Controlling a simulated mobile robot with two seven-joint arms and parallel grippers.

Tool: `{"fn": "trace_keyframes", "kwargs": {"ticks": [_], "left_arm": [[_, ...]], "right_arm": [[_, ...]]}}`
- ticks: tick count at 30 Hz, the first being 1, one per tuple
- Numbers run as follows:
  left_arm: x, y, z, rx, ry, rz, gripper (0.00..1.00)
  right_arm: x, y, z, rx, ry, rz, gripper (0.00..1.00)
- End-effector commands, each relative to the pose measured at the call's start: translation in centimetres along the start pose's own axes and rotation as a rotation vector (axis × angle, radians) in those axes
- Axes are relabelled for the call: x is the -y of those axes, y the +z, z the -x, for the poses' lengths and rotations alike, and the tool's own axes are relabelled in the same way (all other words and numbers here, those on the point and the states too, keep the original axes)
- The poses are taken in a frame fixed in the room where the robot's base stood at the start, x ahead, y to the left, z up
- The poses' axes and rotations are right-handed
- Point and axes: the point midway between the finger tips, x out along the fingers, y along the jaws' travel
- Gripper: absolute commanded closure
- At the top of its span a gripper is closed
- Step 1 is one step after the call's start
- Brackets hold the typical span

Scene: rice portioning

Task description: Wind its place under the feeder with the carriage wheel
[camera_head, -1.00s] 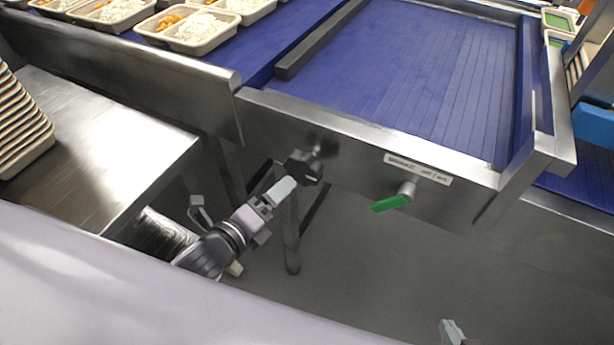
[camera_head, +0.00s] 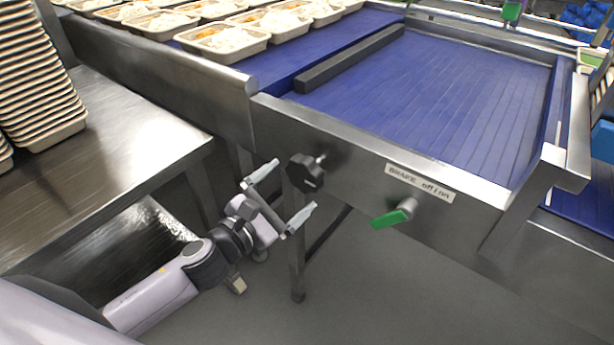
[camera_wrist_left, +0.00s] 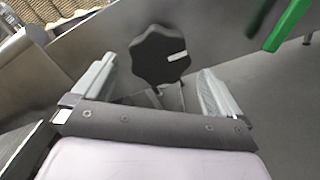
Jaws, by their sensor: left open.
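The carriage wheel, a black lobed knob (camera_head: 306,172), sits on a short shaft on the front of the steel frame (camera_head: 345,150). In the left wrist view the wheel (camera_wrist_left: 160,55) shows a white mark on its face. My left gripper (camera_head: 294,187) is open, its fingers just short of the wheel and one to each side of it. In the left wrist view the gap between the fingers (camera_wrist_left: 157,78) is empty, with the wheel just beyond it. My right gripper is not in view. I cannot make out a feeder.
A green brake lever (camera_head: 394,214) sticks out right of the wheel, under a label (camera_head: 419,182) reading "BRAKE off/on". Filled trays (camera_head: 222,40) stand on the blue belt. A steel table (camera_head: 110,150) with stacked trays (camera_head: 40,85) is at left. The floor below is clear.

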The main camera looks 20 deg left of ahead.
Motion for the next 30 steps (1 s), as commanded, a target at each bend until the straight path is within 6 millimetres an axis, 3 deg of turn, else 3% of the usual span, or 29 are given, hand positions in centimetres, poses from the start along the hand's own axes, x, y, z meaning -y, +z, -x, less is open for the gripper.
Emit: {"fn": "trace_keyframes", "kwargs": {"ticks": [15, 28, 29, 30], "left_arm": [[0.0, 0.0, -6.0, 0.000, 0.001, 0.006, 0.00], [0.0, 0.0, -6.8, -0.001, -0.001, 0.006, 0.00], [0.0, 0.0, -6.8, -0.001, 0.000, 0.006, 0.06], [0.0, 0.0, -6.8, -0.001, 0.000, 0.006, 0.20]], "right_arm": [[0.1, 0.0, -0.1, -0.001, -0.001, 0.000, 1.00], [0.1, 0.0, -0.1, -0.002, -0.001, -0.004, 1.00], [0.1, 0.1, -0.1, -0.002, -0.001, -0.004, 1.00], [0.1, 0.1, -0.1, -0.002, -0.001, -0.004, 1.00]]}}
